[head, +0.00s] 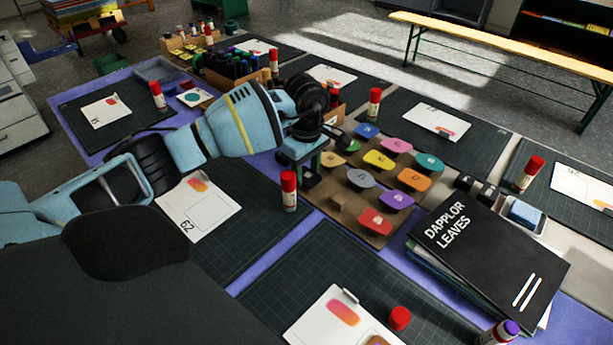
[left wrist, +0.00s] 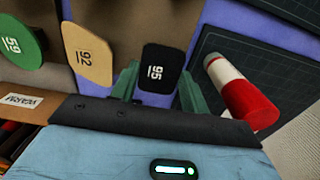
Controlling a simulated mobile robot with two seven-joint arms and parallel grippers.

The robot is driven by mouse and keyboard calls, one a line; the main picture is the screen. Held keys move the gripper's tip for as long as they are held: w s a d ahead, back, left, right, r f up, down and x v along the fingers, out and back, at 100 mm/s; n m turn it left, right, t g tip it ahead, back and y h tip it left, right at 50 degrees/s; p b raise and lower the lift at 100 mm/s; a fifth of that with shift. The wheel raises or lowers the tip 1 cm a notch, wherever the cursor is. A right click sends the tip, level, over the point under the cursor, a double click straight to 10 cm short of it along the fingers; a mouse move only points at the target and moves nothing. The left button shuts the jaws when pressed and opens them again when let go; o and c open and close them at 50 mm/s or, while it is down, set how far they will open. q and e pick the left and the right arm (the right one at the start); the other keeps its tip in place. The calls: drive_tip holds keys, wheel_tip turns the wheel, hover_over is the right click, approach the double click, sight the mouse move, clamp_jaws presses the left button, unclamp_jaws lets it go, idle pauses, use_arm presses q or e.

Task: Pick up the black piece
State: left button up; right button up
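The black piece (left wrist: 161,64) is a rounded tile marked 95 in white, on the brown board (left wrist: 218,16) in the left wrist view. My left gripper (left wrist: 159,70) has its two green fingers spread, one on each side of the tile. A small gap seems to show beside the tile; contact cannot be made out. In the head view my left gripper (head: 305,172) is over the left edge of the board (head: 345,222) and largely hides the black piece. My right gripper is not in view.
A tan piece (left wrist: 87,54) and a green piece (left wrist: 21,42) lie left of the black one. A red-capped glue stick (head: 289,190) stands close to my left gripper. Several coloured pieces, such as the red one (head: 375,221), fill the board. A black book (head: 490,250) lies right.

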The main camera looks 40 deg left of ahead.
sight(306, 177)
use_arm(q)
drive_tip(key=c, duration=0.4)
drive_tip(key=shift+o, duration=0.2)
wheel_tip(306, 177, up, 10)
drive_tip(key=shift+r, duration=0.25)
